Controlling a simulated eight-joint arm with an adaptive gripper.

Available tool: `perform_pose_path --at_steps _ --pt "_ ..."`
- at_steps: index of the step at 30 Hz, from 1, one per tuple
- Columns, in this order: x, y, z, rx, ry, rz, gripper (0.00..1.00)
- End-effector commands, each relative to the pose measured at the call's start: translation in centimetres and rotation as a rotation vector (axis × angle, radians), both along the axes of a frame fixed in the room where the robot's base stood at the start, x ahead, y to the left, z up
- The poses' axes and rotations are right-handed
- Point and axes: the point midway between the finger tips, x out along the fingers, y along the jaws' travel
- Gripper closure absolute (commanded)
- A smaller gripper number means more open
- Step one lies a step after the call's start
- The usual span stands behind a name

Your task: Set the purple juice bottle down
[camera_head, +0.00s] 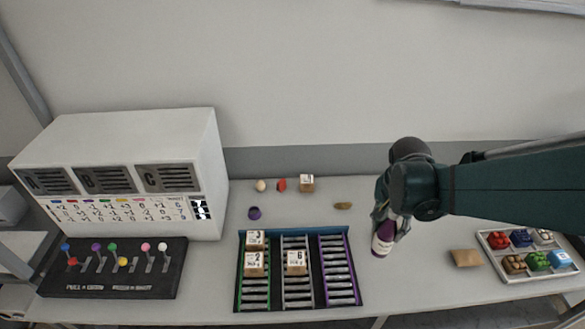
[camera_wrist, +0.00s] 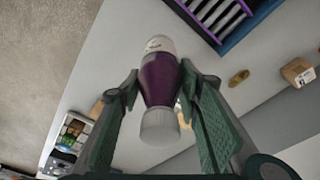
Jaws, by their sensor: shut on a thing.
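The purple juice bottle (camera_head: 382,240) has a purple body, a white label and a white cap. In the head view it is upright or slightly tilted, close to the table right of the rack; I cannot tell if its base touches the table. My gripper (camera_head: 387,213) is shut on the bottle's upper part. In the wrist view the bottle (camera_wrist: 160,85) lies between the two green fingers of my gripper (camera_wrist: 160,95), with its cap toward the camera.
A rack (camera_head: 317,304) with green, grey and purple lanes holds several numbered boxes. A lever panel (camera_head: 110,285) stands at left. A brown packet (camera_head: 466,258) and a tray (camera_head: 497,262) of colored items lie at right. A brown object (camera_head: 343,206) lies behind. Bare table surrounds the bottle.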

Motion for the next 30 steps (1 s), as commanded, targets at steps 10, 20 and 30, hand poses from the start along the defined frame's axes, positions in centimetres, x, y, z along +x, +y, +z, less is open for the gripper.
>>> perform_pose_path --at_steps 10,20,30 --pt "5.0 3.2 0.9 0.001 0.000 0.023 0.86" --pt "11.7 9.1 1.5 0.001 0.001 0.055 0.86" --pt "17.9 16.4 1.6 0.001 0.002 0.086 0.86"
